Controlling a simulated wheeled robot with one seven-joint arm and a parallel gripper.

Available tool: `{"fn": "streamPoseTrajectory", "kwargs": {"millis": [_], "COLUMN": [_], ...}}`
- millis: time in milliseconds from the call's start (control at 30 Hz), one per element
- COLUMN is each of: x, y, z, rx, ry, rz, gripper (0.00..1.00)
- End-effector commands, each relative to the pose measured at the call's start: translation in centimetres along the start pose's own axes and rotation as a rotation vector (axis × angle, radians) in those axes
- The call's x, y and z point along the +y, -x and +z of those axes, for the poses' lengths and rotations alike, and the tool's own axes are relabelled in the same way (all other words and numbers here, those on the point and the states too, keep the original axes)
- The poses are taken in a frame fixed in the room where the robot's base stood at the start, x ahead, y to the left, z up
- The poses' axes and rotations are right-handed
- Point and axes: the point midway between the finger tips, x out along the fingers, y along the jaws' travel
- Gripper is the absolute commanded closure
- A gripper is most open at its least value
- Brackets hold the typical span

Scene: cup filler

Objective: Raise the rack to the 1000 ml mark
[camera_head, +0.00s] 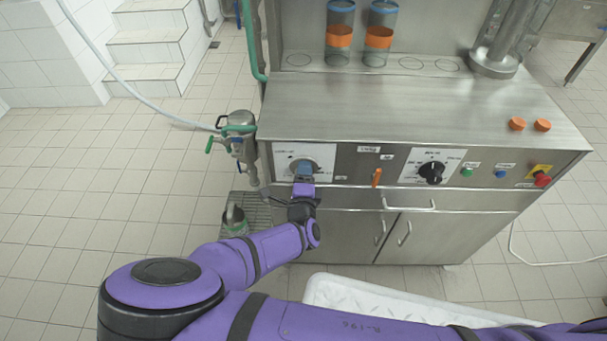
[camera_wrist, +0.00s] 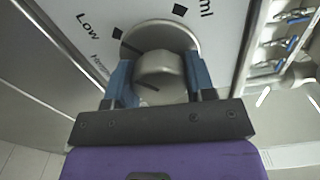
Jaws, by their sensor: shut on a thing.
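The left control panel (camera_head: 283,155) on the front of the steel machine carries a round grey knob, which shows clearly in the wrist view (camera_wrist: 160,72). My gripper (camera_head: 304,170) has its two blue fingers closed on either side of this knob. The wrist view shows the printed words "Low", part of "Home" and "ml" around the dial, with black square marks. A short dark line on the knob's disc points toward the square by "Low". The fingers hide part of the dial. I cannot make out the rack or a 1000 ml mark.
Two clear cylinders (camera_head: 340,18) with orange bands stand on the steel top (camera_head: 420,95). To the right are a black knob (camera_head: 432,170), an orange lever (camera_head: 376,178) and a red stop button (camera_head: 542,180). A valve with green handles (camera_head: 238,130) stands at left.

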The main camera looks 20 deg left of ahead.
Motion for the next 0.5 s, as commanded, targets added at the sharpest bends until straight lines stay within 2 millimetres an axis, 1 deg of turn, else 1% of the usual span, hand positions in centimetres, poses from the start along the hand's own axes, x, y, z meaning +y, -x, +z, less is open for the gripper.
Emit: {"fn": "streamPoseTrajectory", "kwargs": {"millis": [167,500], "x": [0.00,0.03], "y": [-0.03,-0.03], "z": [-0.09,-0.11], "rx": [0.004,0.004], "ry": [-0.130,-0.448], "rz": [0.001,0.001], "gripper": [0.74,0.74]}}
